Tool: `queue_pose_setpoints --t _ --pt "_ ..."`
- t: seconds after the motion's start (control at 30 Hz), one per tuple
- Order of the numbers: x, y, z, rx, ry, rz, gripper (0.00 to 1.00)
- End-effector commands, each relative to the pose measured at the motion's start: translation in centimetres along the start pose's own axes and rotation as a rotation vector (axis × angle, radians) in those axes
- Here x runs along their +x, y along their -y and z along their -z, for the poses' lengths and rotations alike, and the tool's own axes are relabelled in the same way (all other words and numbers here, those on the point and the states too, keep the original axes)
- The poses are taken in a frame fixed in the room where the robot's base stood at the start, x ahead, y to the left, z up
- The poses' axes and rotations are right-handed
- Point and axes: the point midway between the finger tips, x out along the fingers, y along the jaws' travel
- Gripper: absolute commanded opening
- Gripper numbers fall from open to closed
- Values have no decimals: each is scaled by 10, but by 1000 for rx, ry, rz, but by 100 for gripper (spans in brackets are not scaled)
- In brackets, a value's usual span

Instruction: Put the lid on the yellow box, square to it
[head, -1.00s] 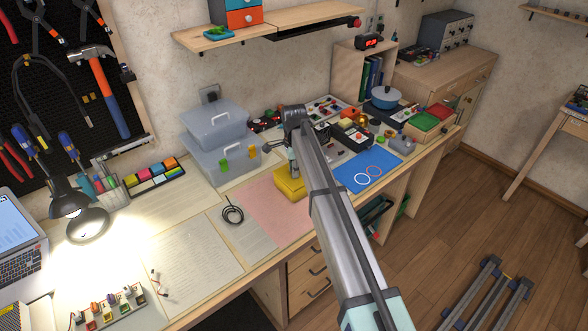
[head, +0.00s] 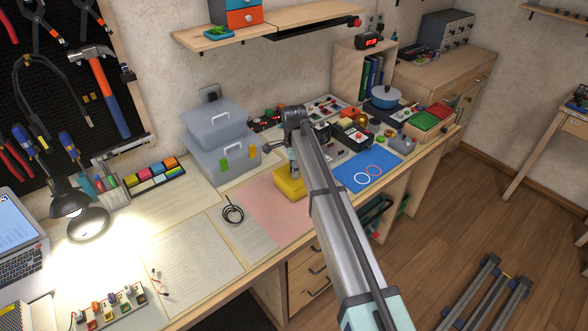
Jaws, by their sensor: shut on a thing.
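The yellow box (head: 289,184) is on the pink mat (head: 268,212) on the workbench, partly hidden behind my arm. My gripper (head: 294,168) points down at the box's top from above, and my arm hides much of it. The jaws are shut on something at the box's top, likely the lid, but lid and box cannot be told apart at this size. Whether the lid sits square on the box cannot be seen.
Stacked clear plastic containers (head: 219,140) stand left of the gripper. A coiled black cable (head: 233,211) lies left of the pink mat. A blue mat (head: 361,171) with two rings lies to the right, with small electronic parts behind it. A lit lamp (head: 72,203) stands at left.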

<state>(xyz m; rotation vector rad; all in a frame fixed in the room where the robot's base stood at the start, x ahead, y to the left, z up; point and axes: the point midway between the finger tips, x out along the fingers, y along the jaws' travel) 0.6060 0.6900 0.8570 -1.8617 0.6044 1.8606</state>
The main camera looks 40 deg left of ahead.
Motion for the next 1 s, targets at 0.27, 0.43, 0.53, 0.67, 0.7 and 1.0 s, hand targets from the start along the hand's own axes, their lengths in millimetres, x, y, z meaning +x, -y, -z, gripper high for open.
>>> queue_pose_setpoints --t 0.27,0.43,0.53,0.67,0.7,1.0 --pt "0 0 0 0 0 0 36" --pt "0 0 0 0 0 0 54" --pt "0 0 0 0 0 0 54" --pt "0 0 0 0 0 0 79" --pt "0 0 0 0 0 0 79" --pt "-1 0 0 0 0 0 79"
